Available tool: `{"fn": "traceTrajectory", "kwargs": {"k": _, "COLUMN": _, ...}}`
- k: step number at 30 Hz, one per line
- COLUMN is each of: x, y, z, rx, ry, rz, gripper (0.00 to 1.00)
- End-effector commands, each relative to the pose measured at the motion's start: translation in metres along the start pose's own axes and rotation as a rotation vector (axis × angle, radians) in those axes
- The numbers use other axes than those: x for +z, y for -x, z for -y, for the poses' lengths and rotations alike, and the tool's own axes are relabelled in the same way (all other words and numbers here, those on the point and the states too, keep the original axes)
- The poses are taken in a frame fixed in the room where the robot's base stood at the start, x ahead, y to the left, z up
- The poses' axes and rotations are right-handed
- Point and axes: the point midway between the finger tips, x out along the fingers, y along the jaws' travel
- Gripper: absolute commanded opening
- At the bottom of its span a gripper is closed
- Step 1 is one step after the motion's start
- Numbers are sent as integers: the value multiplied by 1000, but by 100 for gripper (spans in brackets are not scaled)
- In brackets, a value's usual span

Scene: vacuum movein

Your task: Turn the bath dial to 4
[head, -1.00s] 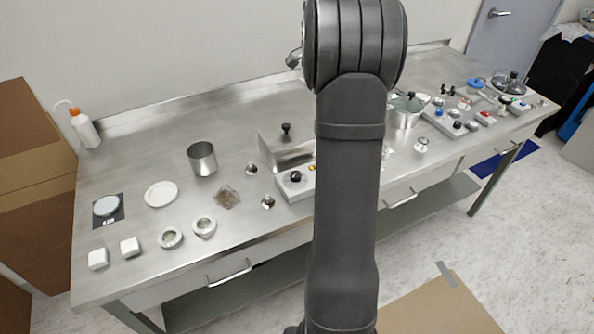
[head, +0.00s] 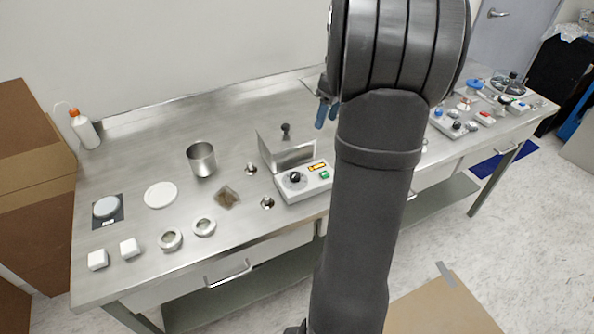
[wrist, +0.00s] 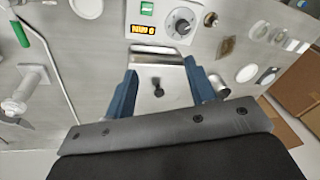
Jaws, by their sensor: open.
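The bath (head: 291,155) is a steel box with a black-knobbed lid on the bench. Its light front panel (head: 312,190) carries a black round dial (head: 295,177), an amber display and a green switch. In the wrist view the dial (wrist: 182,26) sits in a pale ring at the top, right of the lit display (wrist: 143,29). The dial's number is too small to read. My gripper (wrist: 161,66) is open and empty, its blue fingers either side of the lid and knob in that view. In the head view, the fingertips (head: 326,113) show beside my arm, apart from the dial.
A steel beaker (head: 202,158) stands left of the bath, with a white dish (head: 160,195) and a scale (head: 107,208) farther left. A small metal knob-like piece (head: 267,203) is near the panel's left end. My arm hides the bench right of the bath.

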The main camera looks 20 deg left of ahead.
Motion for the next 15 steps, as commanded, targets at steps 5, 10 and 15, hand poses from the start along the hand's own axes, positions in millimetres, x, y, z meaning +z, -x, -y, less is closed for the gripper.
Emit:
{"fn": "traceTrajectory", "kwargs": {"k": 5, "x": 7, "y": -1, "z": 16, "rx": -32, "ry": 322, "rz": -66, "gripper": 50}}
{"fn": "traceTrajectory", "kwargs": {"k": 10, "x": 11, "y": -1, "z": 27, "rx": -39, "ry": 575, "rz": -125, "gripper": 50}}
{"fn": "traceTrajectory", "kwargs": {"k": 15, "x": 13, "y": -2, "z": 33, "rx": -36, "ry": 711, "rz": -158, "gripper": 50}}
